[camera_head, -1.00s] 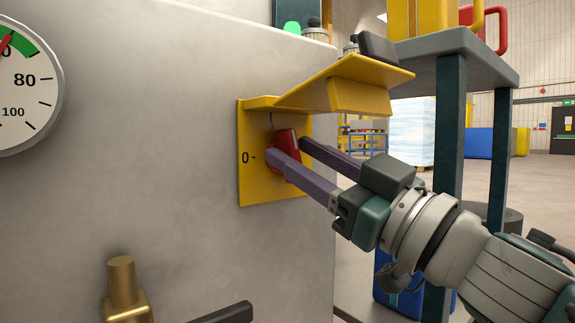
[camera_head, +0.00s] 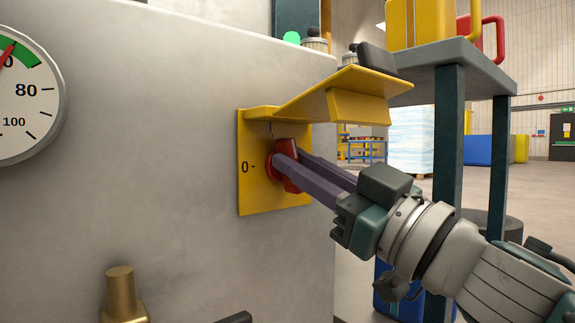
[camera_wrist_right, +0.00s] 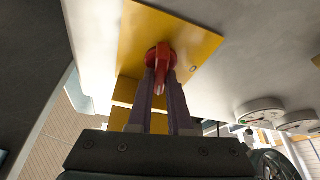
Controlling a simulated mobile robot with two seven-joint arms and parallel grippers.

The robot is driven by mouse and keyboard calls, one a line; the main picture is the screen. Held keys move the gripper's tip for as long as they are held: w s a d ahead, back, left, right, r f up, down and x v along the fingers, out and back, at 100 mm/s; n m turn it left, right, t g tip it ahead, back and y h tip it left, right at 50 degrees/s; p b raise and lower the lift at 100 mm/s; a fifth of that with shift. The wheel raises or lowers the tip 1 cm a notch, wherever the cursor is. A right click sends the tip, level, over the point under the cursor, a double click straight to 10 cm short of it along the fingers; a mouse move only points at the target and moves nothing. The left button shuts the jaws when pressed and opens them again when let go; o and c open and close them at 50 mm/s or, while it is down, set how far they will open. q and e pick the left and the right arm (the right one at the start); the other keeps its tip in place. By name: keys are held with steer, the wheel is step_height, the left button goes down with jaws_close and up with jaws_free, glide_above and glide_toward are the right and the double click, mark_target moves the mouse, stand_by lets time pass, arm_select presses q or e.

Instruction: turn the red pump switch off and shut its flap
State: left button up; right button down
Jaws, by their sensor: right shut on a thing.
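The red pump switch (camera_head: 287,145) sits on a yellow plate (camera_head: 252,195) on the front of a grey cabinet. A "0" mark is to the left of the switch. The yellow flap (camera_head: 335,98) is raised and juts out above the switch. My right gripper (camera_head: 283,163) is shut on the switch's handle, under the flap. The right wrist view shows the red switch (camera_wrist_right: 162,58) between the two finger ends, with the yellow plate (camera_wrist_right: 190,35) behind. The fingers partly hide the handle, so its exact angle is hard to tell. My left gripper is not in view.
A pressure gauge (camera_head: 25,95) is at the left of the cabinet, with a brass fitting (camera_head: 122,290) below. A dark shelf rack (camera_head: 450,80) with yellow and red containers stands at the right, behind my right arm.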

steer(key=shift+n, duration=0.4)
steer(key=shift+n+g+y+p, duration=0.45)
steer(key=shift+n+g+p, duration=0.55)
steer(key=shift+n, duration=1.1)
steer(key=shift+n+g+y+p, duration=0.45)
steer(key=shift+n+g+p, duration=0.55)
steer(key=shift+n, duration=1.4)
steer(key=c, duration=0.8)
jaws_free()
steer(key=shift+c, duration=0.2)
